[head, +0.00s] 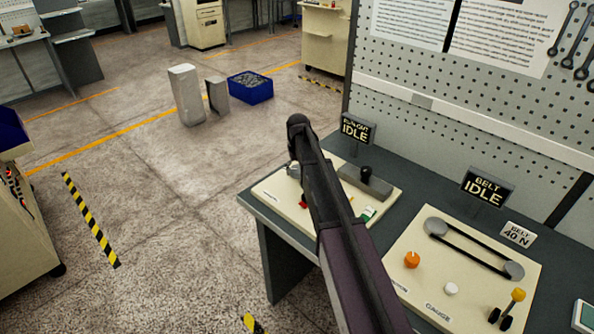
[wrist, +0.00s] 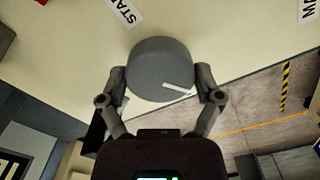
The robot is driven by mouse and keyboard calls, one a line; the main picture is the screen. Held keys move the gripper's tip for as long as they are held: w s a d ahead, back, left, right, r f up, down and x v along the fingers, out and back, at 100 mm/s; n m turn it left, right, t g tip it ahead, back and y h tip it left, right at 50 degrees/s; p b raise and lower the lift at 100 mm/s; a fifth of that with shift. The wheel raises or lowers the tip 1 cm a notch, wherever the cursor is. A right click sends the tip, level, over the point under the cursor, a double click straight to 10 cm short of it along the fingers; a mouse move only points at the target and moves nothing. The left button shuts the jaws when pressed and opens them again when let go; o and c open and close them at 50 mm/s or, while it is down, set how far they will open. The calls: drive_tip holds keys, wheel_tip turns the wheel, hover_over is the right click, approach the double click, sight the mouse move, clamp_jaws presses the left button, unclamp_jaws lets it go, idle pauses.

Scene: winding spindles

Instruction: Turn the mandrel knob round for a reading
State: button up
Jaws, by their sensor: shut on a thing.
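In the wrist view the mandrel knob (wrist: 157,58) is a round grey knob with a white line on its face, pointing to the lower right. It sits on a cream panel (wrist: 60,60). My gripper (wrist: 161,82) is shut on the knob, with one finger on each side of it. In the head view my arm crosses in front of the cream run-out panel (head: 268,190) and hides my gripper's fingers. The run-out sign (head: 356,130) behind that panel reads IDLE.
A grey block with a black post (head: 366,176) stands on the run-out panel. To the right is a belt panel (head: 425,280) with an orange knob (head: 411,260), a white button and levers. The belt sign (head: 486,188) reads IDLE. Open floor lies left of the bench.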

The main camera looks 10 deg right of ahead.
drive_tip(key=m, duration=0.6)
drive_tip(key=shift+s+m, duration=0.2)
drive_tip(key=shift+m, duration=0.1)
drive_tip(key=m, duration=1.2)
drive_tip(key=shift+m, duration=0.3)
drive_tip(key=m, duration=0.5)
drive_tip(key=shift+m, duration=0.3)
drive_tip(key=o, duration=0.9)
drive_tip(key=shift+w, duration=0.15)
